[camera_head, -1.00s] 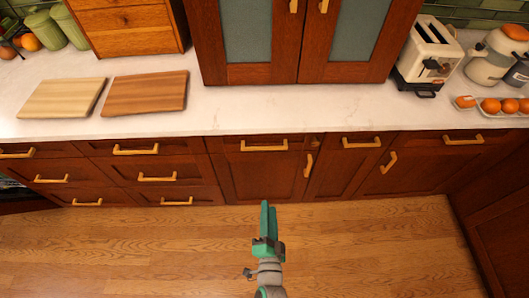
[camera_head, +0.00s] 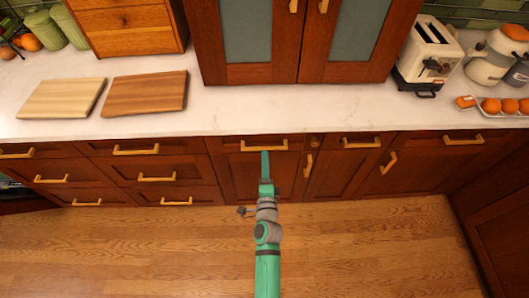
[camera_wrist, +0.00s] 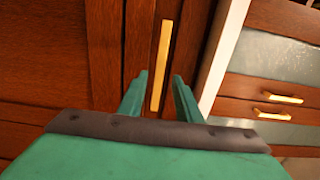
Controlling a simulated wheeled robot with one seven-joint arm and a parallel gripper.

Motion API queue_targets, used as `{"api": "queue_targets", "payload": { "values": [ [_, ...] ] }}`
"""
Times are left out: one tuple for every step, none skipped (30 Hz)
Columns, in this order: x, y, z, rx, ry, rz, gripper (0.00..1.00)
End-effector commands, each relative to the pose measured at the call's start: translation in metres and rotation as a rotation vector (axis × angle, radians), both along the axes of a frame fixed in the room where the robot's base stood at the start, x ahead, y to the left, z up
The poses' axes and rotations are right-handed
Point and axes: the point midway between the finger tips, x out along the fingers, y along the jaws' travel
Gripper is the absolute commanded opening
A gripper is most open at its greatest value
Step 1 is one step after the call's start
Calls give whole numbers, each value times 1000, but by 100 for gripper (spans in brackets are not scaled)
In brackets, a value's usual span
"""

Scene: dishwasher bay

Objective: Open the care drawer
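A shut dark-red wooden drawer (camera_head: 230,145) with a brass bar handle (camera_head: 264,146) sits just under the counter, in front of my gripper. No label shows which drawer is the care drawer. My gripper (camera_head: 265,158) points at this drawer, its tips just below the handle in the head view. In the wrist view, my gripper (camera_wrist: 159,82) is open, one green finger on each side of the brass handle (camera_wrist: 161,65), which runs lengthwise between them. I see no contact with the handle; the exact depth gap cannot be told.
Neighbouring drawers and doors carry similar handles, including a vertical one (camera_head: 308,165) close at right. The white counter (camera_head: 240,118) overhangs above, with cutting boards (camera_head: 145,94), a toaster (camera_head: 427,57) and an upper cabinet (camera_head: 262,73). The wooden floor (camera_head: 370,250) is clear.

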Motion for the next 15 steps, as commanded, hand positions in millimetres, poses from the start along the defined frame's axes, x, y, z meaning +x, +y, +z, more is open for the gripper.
{"api": "queue_targets", "payload": {
  "values": [
    [10, 0, 1, 0, -1, -1, 31],
    [14, 0, 1, -1, -2, -1, 31],
    [19, -1, 1, -1, -1, -1, 31],
    [23, 0, 0, 0, -1, -1, 31],
    [26, 0, 0, 0, 0, 0, 31],
    [30, 1, 0, 0, 0, 0, 31],
    [33, 1, 0, 0, 0, 1, 31],
    [36, 1, 0, 0, 0, 1, 31],
    [38, 1, 0, 0, 1, 0, 31],
    [40, 1, 0, 0, 1, 0, 31],
    [41, 1, 0, -1, 1, 0, 31],
    [42, 1, 0, -1, 1, 0, 31],
    [43, 1, 0, -1, 1, 0, 31],
    [43, 1, 0, -1, 1, 0, 31],
    [44, 1, 0, -1, 1, 0, 31]
  ]
}}
